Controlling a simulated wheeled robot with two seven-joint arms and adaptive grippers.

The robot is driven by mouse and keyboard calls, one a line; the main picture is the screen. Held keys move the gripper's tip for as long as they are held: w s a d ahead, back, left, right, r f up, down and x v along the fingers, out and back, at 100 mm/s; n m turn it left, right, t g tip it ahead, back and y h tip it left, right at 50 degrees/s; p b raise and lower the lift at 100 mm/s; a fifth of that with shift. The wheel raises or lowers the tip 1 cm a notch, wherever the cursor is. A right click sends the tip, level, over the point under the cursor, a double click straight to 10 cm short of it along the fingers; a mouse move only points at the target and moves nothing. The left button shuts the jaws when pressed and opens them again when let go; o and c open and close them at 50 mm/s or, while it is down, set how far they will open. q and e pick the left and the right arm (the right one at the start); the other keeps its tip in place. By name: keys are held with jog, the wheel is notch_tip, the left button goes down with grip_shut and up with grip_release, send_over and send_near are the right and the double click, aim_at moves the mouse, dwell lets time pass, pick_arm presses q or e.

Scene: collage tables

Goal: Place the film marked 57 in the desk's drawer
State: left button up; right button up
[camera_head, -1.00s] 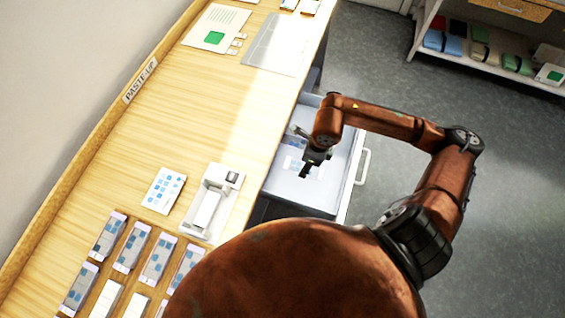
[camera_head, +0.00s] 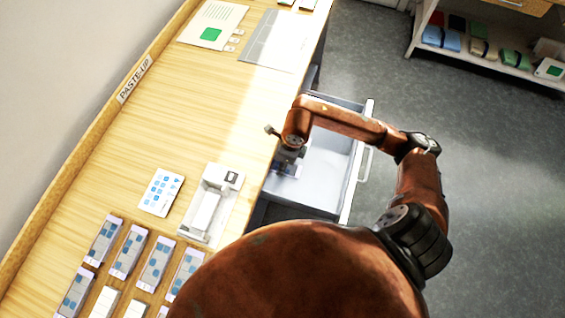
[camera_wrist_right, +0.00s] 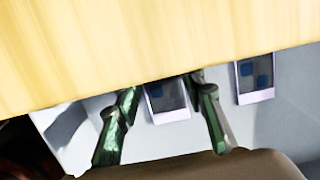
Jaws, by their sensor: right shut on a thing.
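The desk's drawer (camera_head: 325,175) is pulled open on the right side of the desk. My right gripper (camera_head: 287,160) is over the drawer's desk-side part, close to the desk edge. In the wrist view it is shut (camera_wrist_right: 165,92) on a film (camera_wrist_right: 168,100), a dark strip with blue squares and a pale end. The desk edge hides the film's far part. A second, similar film (camera_wrist_right: 255,80) lies to the right, partly under the desk edge. No number is legible on either film. My left gripper is not in view.
Several films (camera_head: 156,262) lie in rows at the desk's lower left. The desk top (camera_wrist_right: 100,45) overhangs the drawer's inner part. A shelf (camera_head: 480,57) stands at upper right.

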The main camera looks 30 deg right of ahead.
aim_at(289, 169)
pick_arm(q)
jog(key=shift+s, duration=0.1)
pick_arm(e)
jog(key=shift+d, duration=0.1)
jog(key=shift+f, duration=0.15)
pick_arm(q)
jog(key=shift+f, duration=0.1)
pick_arm(e)
jog(key=o, duration=0.9)
jog(key=shift+o, duration=0.2)
jog(key=shift+r, duration=0.5)
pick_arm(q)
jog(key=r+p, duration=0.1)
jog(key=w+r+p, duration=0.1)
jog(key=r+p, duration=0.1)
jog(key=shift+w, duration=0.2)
pick_arm(e)
notch_tip(289, 169, up, 11)
jog(key=s+d, duration=0.1)
jog(key=shift+s+r, duration=0.15)
jog(key=shift+s, duration=0.1)
